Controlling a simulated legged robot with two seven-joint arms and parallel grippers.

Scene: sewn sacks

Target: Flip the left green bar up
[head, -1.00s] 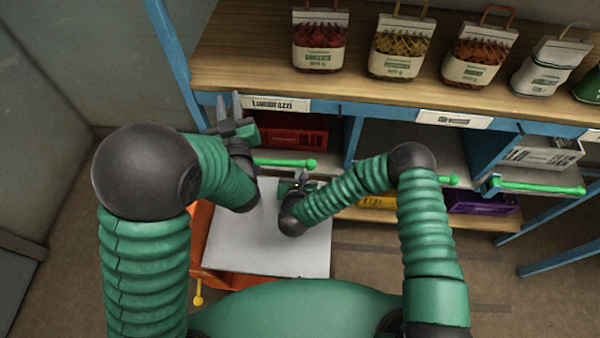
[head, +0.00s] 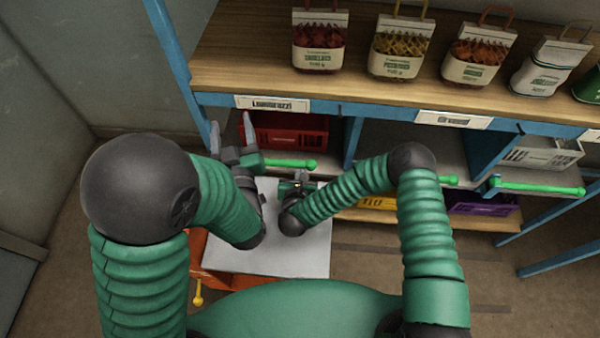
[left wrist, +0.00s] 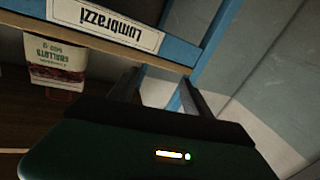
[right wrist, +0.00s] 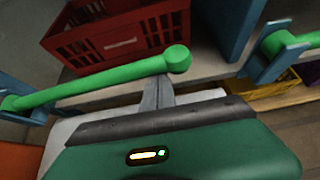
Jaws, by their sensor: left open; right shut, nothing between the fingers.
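The left green bar (head: 290,163) lies level across the front of the left lower compartment. Its knobbed end points right, and my left gripper hides its left end in the head view. In the right wrist view the bar (right wrist: 100,82) runs from a blue bracket at left to a round knob. My left gripper (head: 231,133) is open and empty at the bar's left end, fingers pointing up toward the shelf edge. My right gripper (head: 301,177) is shut and empty just below the knob; its fingertips (right wrist: 158,88) appear close under the bar, contact unclear.
A red crate (head: 290,131) sits behind the bar. The label board (head: 271,104) is above it. A blue post (head: 181,75) stands left of my left gripper. Another green bar (head: 540,187) is at right. A grey-topped orange stand (head: 285,258) is below my grippers.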

